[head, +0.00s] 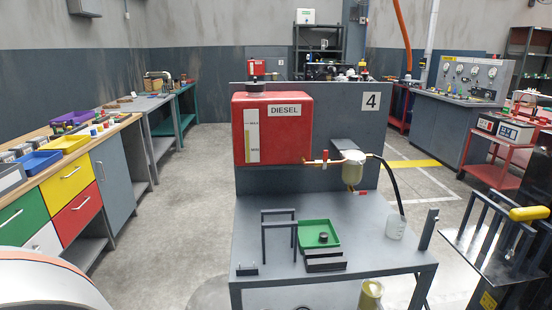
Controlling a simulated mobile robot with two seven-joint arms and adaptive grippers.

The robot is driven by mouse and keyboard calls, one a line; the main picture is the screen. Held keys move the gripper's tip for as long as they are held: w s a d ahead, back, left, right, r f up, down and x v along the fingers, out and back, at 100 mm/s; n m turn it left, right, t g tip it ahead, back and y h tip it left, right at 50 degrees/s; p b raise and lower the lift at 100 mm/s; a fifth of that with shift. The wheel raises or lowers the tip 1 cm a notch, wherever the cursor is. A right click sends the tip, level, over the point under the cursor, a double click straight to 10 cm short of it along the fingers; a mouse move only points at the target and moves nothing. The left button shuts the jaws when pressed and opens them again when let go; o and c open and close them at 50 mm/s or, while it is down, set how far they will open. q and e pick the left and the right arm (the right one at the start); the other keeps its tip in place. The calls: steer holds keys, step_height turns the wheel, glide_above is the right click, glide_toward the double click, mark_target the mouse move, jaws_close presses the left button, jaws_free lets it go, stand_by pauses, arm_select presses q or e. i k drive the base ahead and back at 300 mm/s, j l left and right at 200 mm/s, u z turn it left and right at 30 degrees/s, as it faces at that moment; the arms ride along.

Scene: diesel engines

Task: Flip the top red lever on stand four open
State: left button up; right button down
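Stand four is the grey panel (345,105) with the white number 4 plate, straight ahead. It carries a red diesel tank (273,128). A copper pipe leaves the tank's lower right toward a cream filter bowl (353,168). A small top red lever (325,155) sits on this pipe; it looks roughly upright, but its exact angle is too small to tell. A second, lower red lever (362,193) shows below the filter bowl. Neither of my grippers shows in the head view.
The stand's grey table (280,225) holds a green tray (319,233), dark metal frames and a white bottle (395,227). A black hose (392,180) hangs right of the filter. A yellow-handled black stand (515,240) is close on the right. Floor is clear on the left.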

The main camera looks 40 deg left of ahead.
mark_target(325, 153)
steer(key=u, duration=0.8)
steer(key=i+l+z, duration=0.1)
steer(key=z, duration=0.15)
